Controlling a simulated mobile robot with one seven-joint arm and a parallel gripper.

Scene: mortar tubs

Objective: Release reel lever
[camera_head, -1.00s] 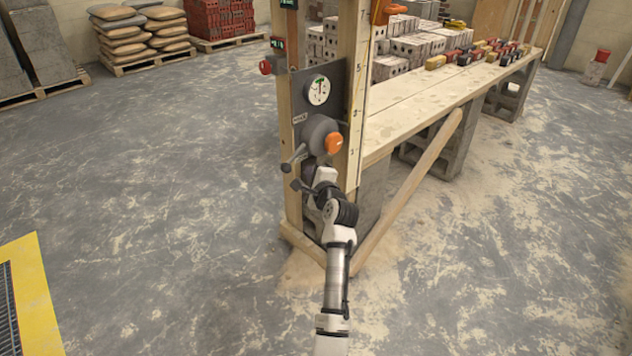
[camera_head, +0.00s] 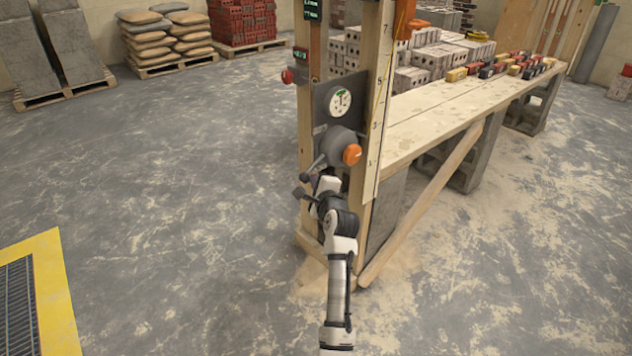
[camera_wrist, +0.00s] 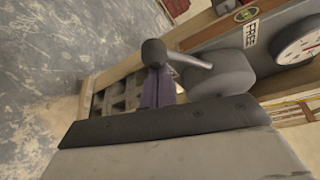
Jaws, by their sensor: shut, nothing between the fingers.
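The reel lever (camera_head: 314,166) sticks out down and left from a grey round hub (camera_head: 337,143) on a dark plate on the wooden post. In the wrist view the lever (camera_wrist: 190,58) ends in a dark ball knob (camera_wrist: 154,53), and the hub (camera_wrist: 222,72) is to its right. My gripper (camera_wrist: 158,86) is shut and empty, its dark purple fingers just below the knob in the picture. I cannot tell whether they touch it. In the head view my wrist is just below the lever and hides the fingertips. A label reading FREE (camera_wrist: 250,34) is beside the hub.
An orange knob (camera_head: 351,154) is on the hub's right, with a round gauge (camera_head: 340,102) above. A red button (camera_head: 288,76) is on the post's left. The post and diagonal brace (camera_head: 432,194) stand close to my arm.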

